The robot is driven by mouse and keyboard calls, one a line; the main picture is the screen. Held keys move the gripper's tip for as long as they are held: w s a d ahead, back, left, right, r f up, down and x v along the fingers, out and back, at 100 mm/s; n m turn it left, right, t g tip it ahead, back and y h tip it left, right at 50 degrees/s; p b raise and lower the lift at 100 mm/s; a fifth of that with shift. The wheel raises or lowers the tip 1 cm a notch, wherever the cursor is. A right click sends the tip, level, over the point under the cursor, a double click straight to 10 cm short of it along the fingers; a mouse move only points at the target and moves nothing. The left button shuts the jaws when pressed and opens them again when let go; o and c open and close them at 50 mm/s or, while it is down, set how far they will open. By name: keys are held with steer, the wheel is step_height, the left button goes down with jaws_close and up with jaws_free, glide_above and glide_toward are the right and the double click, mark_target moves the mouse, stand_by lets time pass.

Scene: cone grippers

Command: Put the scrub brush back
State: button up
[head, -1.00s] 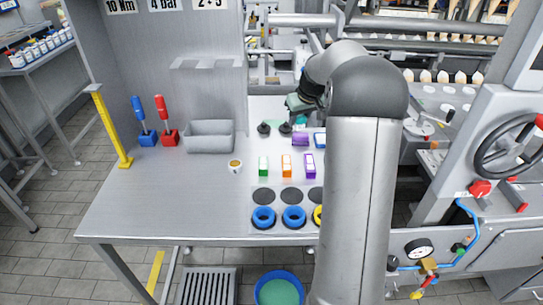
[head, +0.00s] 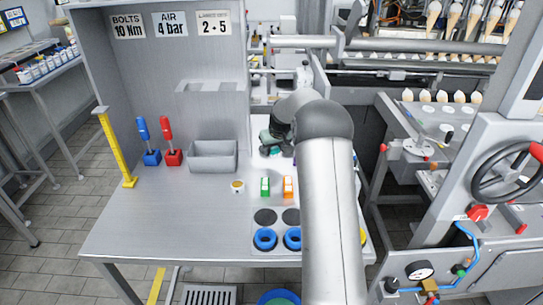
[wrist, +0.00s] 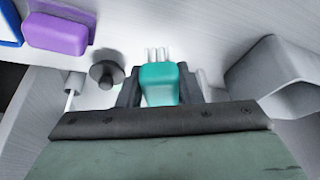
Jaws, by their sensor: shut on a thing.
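My gripper (head: 274,148) is at the back of the bench, right of the grey bin, partly hidden behind my arm in the head view. In the wrist view its two dark fingers (wrist: 160,88) are shut on the scrub brush (wrist: 159,82), a teal block with white bristles pointing away from the wrist. A bit of teal, likely the brush, shows in the head view (head: 275,152). I cannot tell whether the bristles touch the surface. A black knob (wrist: 107,72) stands just left of the brush in the wrist view.
The grey bin (head: 213,157) stands near the gripper, also at the right of the wrist view (wrist: 275,75). A purple block (wrist: 57,34) lies at its upper left. The bench's left front is clear.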

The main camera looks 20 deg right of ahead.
mark_target(272, 164)
steer(key=shift+w+a+f, duration=0.15)
steer(key=shift+f, duration=0.1)
steer(key=shift+w+f+p, duration=0.15)
steer(key=shift+f+p, duration=0.2)
steer(key=shift+f, duration=1.4)
steer(key=shift+f, duration=0.15)
steer(key=o, duration=1.1)
